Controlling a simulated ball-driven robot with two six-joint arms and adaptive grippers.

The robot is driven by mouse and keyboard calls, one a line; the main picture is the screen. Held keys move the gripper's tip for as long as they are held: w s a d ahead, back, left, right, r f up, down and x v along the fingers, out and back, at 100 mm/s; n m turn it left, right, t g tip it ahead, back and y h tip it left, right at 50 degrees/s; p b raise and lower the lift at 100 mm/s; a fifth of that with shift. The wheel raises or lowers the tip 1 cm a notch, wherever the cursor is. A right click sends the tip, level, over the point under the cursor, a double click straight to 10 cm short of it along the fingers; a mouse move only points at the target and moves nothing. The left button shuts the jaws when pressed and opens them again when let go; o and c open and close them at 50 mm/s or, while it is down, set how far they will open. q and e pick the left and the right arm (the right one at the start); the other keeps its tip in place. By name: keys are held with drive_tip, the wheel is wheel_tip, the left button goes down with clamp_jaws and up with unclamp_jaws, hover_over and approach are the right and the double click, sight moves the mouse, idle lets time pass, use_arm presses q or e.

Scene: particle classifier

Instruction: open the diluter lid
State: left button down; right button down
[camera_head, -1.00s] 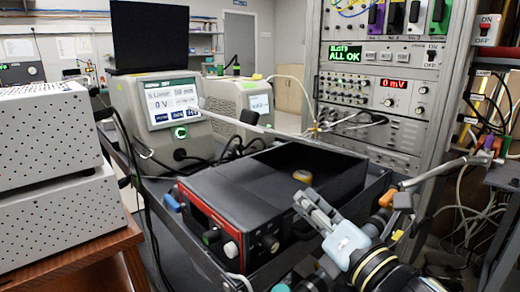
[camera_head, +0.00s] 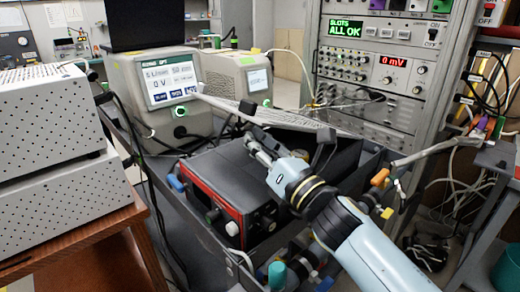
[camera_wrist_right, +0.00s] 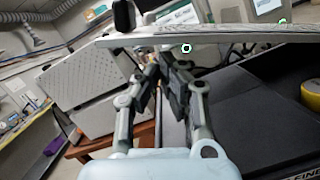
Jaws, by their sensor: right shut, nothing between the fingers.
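The black box with a red-edged front (camera_head: 215,190), which looks like the diluter, sits on a dark cart. A long grey perforated panel (camera_head: 290,120), apparently its lid, is raised at a slant above the box. Its near edge also crosses the top of the wrist view (camera_wrist_right: 215,38), with a black knob (camera_wrist_right: 124,16) on it. My right gripper (camera_head: 256,148) is above the box, just below the panel. Its fingers (camera_wrist_right: 166,66) are shut and empty; I cannot tell whether they touch the panel. My left gripper is out of view.
A white instrument with a screen (camera_head: 165,98) stands behind the box. A tall instrument rack (camera_head: 385,95) stands behind at right. White perforated cases (camera_head: 50,165) sit on a brown table at left. A yellow round item (camera_wrist_right: 287,88) lies inside the box.

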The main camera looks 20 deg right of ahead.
drive_tip(key=shift+d+r, duration=0.25)
drive_tip(key=shift+r, duration=0.3)
drive_tip(key=shift+p, duration=0.3)
